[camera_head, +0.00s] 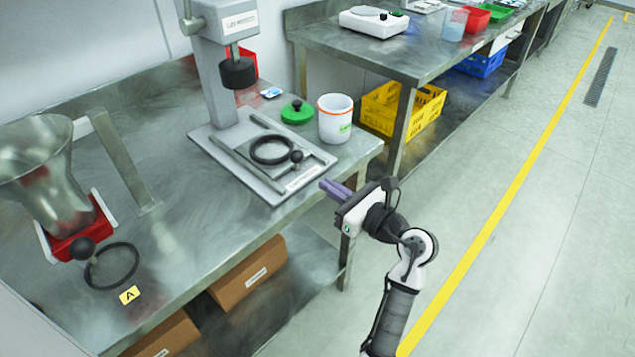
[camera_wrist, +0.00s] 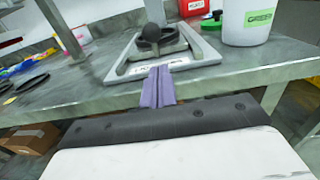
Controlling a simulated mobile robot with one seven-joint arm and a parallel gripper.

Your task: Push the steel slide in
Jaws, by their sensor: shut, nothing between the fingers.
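The steel slide (camera_head: 283,174) lies on the base of the bench press, between two raised rails. It carries a black ring (camera_head: 272,150) and a black ball knob (camera_head: 297,156) near its front end. The ring sits forward of the press's black head (camera_head: 238,73), not below it. In the wrist view the knob (camera_wrist: 151,33) stands ahead of the fingers, above the slide's frame. My gripper (camera_head: 328,187) is shut and empty, with purple fingers pointing toward the bench. It is near the front corner of the press base, apart from the knob.
A white pot (camera_head: 335,120) with an orange rim and a green lid (camera_head: 297,112) stand right of the press. A hopper (camera_head: 38,155) over a red block stands at left. The bench's front edge is close to my gripper. The floor at right is clear.

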